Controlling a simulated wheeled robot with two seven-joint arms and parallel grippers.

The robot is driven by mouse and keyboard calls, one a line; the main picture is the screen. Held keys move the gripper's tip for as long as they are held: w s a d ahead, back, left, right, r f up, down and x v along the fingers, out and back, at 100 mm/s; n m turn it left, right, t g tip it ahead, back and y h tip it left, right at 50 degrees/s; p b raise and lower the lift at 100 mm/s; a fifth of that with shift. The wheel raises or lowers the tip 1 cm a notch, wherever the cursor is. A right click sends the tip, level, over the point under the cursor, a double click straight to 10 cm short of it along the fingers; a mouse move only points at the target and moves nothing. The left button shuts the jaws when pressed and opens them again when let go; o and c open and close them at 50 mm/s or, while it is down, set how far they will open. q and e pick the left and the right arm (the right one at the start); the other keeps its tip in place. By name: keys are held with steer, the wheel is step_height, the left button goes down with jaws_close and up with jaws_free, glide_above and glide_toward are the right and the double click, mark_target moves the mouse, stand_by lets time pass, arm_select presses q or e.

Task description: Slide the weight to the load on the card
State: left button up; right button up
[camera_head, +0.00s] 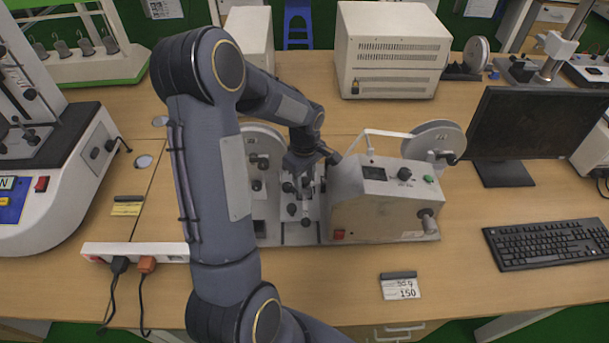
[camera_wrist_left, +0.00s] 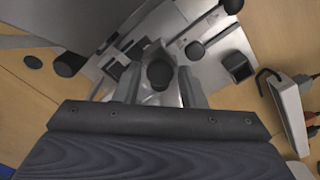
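The card (camera_head: 401,290) lies on the bench in front of the tester, under a dark clip; it reads 150, with a smaller line above that is hard to read. The tester (camera_head: 375,210) is a grey-white machine with a metal slide plate (camera_head: 298,232) on its left side. My left gripper (camera_head: 303,183) points down over this plate. In the left wrist view, its two fingers (camera_wrist_left: 165,88) are apart, with a black round knob (camera_wrist_left: 160,75) between them. I cannot tell whether they touch it. Which part is the weight is unclear; the arm hides much of the tester's left side.
A white power strip (camera_head: 135,252) with plugs lies at front left. A monitor (camera_head: 530,125) and keyboard (camera_head: 548,244) stand right. A beige box (camera_head: 390,50) stands behind. Another machine (camera_head: 50,180) is far left. The bench around the card is clear.

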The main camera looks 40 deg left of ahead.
arm_select(q)
jaws_close()
steer(key=w+a, duration=0.2)
steer(key=w, duration=0.1)
steer(key=shift+w+a, duration=0.15)
steer(key=shift+a, duration=0.2)
steer(key=shift+r, duration=0.15)
steer(key=shift+o, duration=1.7)
jaws_free()
steer(key=shift+w+a, duration=0.1)
step_height(320, 180, up, 8)
steer(key=b, duration=0.1)
